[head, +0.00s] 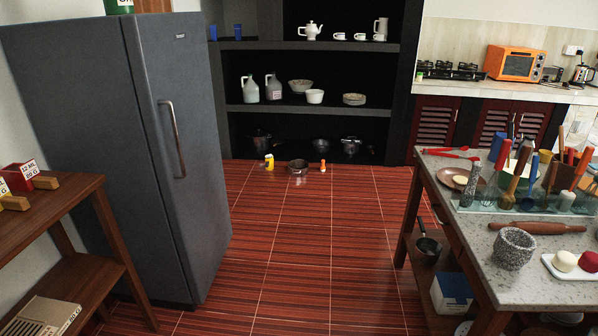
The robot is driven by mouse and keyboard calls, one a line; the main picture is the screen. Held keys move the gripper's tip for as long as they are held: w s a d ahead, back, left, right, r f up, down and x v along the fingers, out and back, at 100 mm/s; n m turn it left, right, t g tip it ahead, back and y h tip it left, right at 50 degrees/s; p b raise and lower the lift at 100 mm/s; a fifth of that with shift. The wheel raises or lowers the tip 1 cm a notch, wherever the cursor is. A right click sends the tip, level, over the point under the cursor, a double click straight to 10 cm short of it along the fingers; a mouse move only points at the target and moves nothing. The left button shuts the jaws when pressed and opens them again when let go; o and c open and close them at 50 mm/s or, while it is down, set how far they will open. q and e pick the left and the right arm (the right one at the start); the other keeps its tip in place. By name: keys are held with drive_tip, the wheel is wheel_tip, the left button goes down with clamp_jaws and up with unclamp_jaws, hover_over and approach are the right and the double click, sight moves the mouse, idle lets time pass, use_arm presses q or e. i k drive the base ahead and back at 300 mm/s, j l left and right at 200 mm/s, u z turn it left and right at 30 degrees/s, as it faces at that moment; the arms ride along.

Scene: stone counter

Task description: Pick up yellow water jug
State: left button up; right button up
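A small yellow object (269,162) stands on the red floor in front of the dark shelf unit. It is too small for me to tell whether it is a jug. Two greyish jugs, a left one (250,91) and a right one (273,88), stand side by side on the middle shelf; neither looks yellow. Neither of my grippers is in view.
A grey fridge (90,140) and a wooden side table (60,205) stand at the left. A stone-topped counter (450,245) crowded with utensils is at the right. A pot (297,167) and a small orange-and-white item (323,165) sit on the floor. The middle floor is clear.

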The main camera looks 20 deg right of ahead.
sight(269, 159)
drive_tip(key=i+l+z, duration=0.35)
drive_tip(key=i, duration=0.8)
drive_tip(key=i+z, duration=0.4)
drive_tip(key=i, duration=0.75)
drive_tip(key=i+z, duration=0.2)
drive_tip(key=i, duration=1.6)
drive_tip(key=i+j+u, duration=0.1)
drive_tip(key=i+u, duration=0.25)
drive_tip(key=i, duration=0.25)
drive_tip(key=i+u, duration=0.35)
drive_tip(key=i, duration=0.3)
drive_tip(key=i+l+u, duration=0.35)
drive_tip(key=i, duration=0.25)
